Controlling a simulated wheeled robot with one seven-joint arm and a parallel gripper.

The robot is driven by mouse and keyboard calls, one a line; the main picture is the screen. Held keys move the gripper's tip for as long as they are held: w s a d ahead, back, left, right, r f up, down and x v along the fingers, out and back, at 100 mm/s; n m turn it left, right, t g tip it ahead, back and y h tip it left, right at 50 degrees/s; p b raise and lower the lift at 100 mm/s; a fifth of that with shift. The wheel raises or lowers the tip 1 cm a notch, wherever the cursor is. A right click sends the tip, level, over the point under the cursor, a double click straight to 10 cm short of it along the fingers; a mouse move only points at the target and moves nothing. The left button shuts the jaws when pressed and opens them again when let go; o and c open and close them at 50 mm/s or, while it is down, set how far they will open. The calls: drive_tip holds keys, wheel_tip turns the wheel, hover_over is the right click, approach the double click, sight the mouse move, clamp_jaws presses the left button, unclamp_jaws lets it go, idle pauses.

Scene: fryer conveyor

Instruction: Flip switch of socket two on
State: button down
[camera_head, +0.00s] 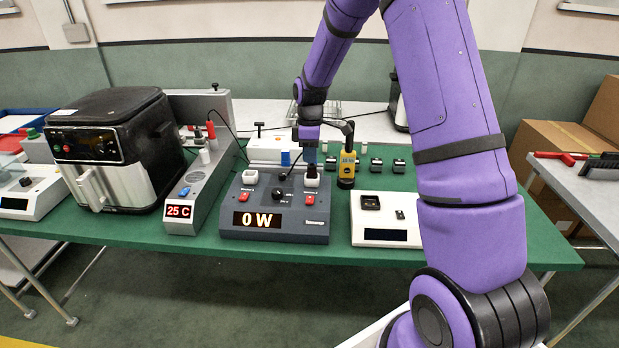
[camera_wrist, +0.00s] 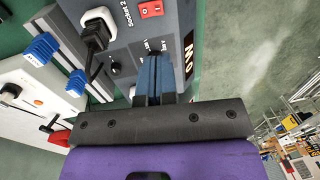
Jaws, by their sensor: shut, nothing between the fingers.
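The dark power meter box (camera_head: 275,218) on the green table has two white sockets and two red switches, and its display reads 0 W. The red switch (camera_wrist: 150,9) beside the "Socket 2" label shows at the top of the wrist view and at the box's right (camera_head: 309,199) in the head view. A black plug sits in the white socket two (camera_wrist: 97,17). My gripper (camera_wrist: 155,60) has its blue fingers together and empty over the box, apart from the switch. It also shows in the head view (camera_head: 309,156). The switch's position is too small to tell.
A black air fryer (camera_head: 110,145) and a grey 25 C unit (camera_head: 190,195) stand left of the box. A yellow cylindrical device (camera_head: 347,168) and a white panel (camera_head: 383,220) are to its right. A black knob (camera_head: 278,193) sits between the switches.

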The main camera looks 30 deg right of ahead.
sight(310, 199)
drive_tip(key=f, duration=0.4)
drive_tip(key=s+f, duration=0.1)
drive_tip(key=f, duration=0.4)
drive_tip(key=a+f, duration=0.1)
drive_tip(key=f, duration=0.3)
drive_tip(key=shift+s+f, duration=0.15)
drive_tip(key=shift+s+f, duration=0.1)
drive_tip(key=shift+f, duration=0.05)
drive_tip(key=shift+d, duration=0.1)
drive_tip(key=shift+w+d+r, duration=0.25)
drive_tip(key=shift+w+d, duration=0.1)
drive_tip(key=shift+w, duration=0.3)
wheel_tip(310, 199, up, 14)
drive_tip(key=s, duration=0.1)
drive_tip(key=shift+s+a, duration=0.2)
drive_tip(key=shift+a, duration=0.25)
idle(0.5)
